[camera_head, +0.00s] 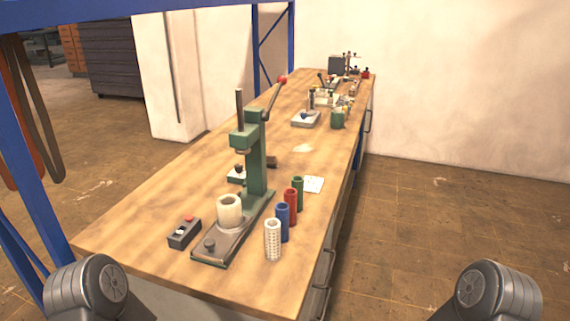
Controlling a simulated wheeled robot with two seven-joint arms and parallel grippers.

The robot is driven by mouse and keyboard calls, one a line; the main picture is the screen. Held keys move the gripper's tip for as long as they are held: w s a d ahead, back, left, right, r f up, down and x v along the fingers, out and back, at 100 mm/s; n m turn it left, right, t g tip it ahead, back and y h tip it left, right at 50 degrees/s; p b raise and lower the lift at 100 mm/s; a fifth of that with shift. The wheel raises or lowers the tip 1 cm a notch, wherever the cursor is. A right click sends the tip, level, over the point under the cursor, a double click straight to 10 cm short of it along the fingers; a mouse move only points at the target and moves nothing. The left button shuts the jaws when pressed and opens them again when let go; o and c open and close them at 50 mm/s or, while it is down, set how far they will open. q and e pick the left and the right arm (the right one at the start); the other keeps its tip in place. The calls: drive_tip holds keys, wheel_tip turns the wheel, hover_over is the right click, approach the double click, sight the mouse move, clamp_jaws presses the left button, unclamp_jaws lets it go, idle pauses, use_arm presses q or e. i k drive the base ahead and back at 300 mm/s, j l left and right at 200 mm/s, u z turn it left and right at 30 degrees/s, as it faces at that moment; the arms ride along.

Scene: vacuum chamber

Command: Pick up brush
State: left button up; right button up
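I cannot make out a brush for certain on the wooden workbench (160,215). A small dark brown item (272,161) lies behind the green press (254,160), too small and partly hidden to identify. Small items are crowded on the far part of the bench, and I cannot tell if a brush is among them. Only rounded grey parts of my arms show at the bottom left and bottom right corners. Neither of my grippers is in view.
Near the press stand a white perforated cylinder (273,240), a blue one (283,222), a red one (292,207) and a green one (298,193). A control box (184,233) sits to the left. A blue frame (35,190) borders the left. The floor (450,230) at right is clear.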

sight(272, 162)
drive_tip(key=i+l+u, duration=0.2)
drive_tip(key=l, duration=0.7)
drive_tip(key=l+u, duration=0.15)
drive_tip(key=l, duration=0.7)
drive_tip(key=i+l+u, duration=0.1)
drive_tip(key=i+l, duration=0.15)
drive_tip(key=i+l+u, duration=0.1)
drive_tip(key=l, duration=0.3)
drive_tip(key=i+l+u, duration=0.1)
drive_tip(key=i+l, duration=0.2)
drive_tip(key=i+l+u, duration=0.1)
drive_tip(key=l, duration=0.3)
drive_tip(key=i+l+u, duration=0.1)
drive_tip(key=i+l, duration=0.2)
drive_tip(key=i+l+u, duration=0.1)
drive_tip(key=l, duration=0.4)
drive_tip(key=i+l+u, duration=0.1)
drive_tip(key=l, duration=0.4)
drive_tip(key=i+l+u, duration=0.1)
drive_tip(key=i+l, duration=0.15)
drive_tip(key=l, duration=0.2)
drive_tip(key=i+l, duration=0.15)
drive_tip(key=l, duration=0.35)
drive_tip(key=i+l+u, duration=0.15)
drive_tip(key=l, duration=0.35)
drive_tip(key=i+l+u, duration=0.1)
drive_tip(key=l, duration=0.45)
drive_tip(key=i+l+u, duration=0.1)
drive_tip(key=l, duration=0.4)
